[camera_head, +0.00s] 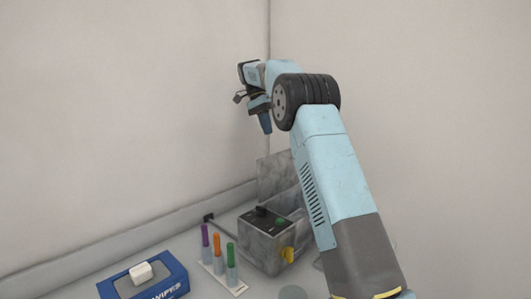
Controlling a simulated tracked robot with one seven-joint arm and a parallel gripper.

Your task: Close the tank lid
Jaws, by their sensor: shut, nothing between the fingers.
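The tank (262,250) is a grey, mottled box on the counter at the lower middle. A dark panel with a black knob and a green button shows on its top at the front. The lid (275,176) looks like the grey plate standing up at the tank's back, so it is open. My arm hides the right part of the tank and perhaps part of the lid. My gripper (265,124) points down above the lid's upper edge in the picture. Its blue fingers are shut and empty, and appear apart from the lid.
A rack (222,279) with purple, orange and green-capped tubes stands left of the tank. A blue wipes box (144,282) sits at the lower left. A yellow part (287,255) sticks out at the tank's front right. Pale walls close off the back and left.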

